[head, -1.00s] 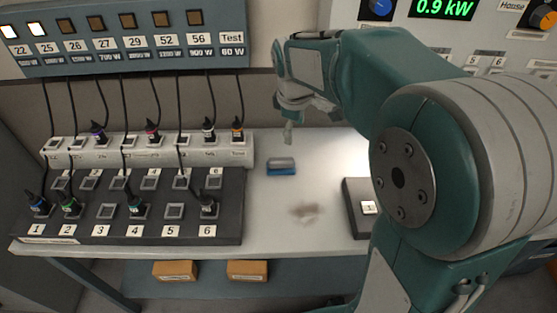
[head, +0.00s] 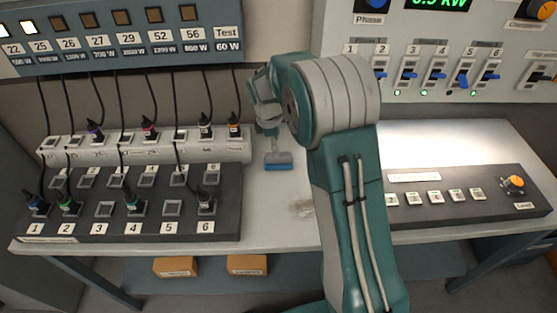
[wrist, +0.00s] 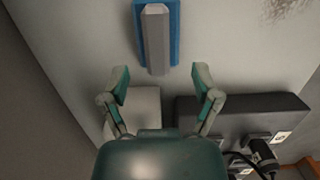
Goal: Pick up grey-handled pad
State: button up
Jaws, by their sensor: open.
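The grey-handled pad (head: 279,166) lies on the light tabletop, with a blue base and a grey handle on top. In the wrist view the pad (wrist: 175,40) is at the top middle, its grey handle pointing toward my gripper. My gripper (wrist: 161,77) is open, with its two fingertips apart on either side of the line of the handle and nothing between them but the handle's near end in the picture. In the head view my gripper (head: 274,141) hangs just behind and above the pad. Contact with the pad cannot be told.
A dark patch panel (head: 120,229) with plugs and a white socket strip (head: 150,153) stand left of the pad. A brownish smudge (head: 302,207) marks the tabletop in front of the pad.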

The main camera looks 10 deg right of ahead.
aim_at(279, 159)
jog(key=f, duration=0.3)
jog(key=d+f, duration=0.1)
jog(key=f, duration=0.1)
jog(key=shift+w, duration=0.15)
grip_shut()
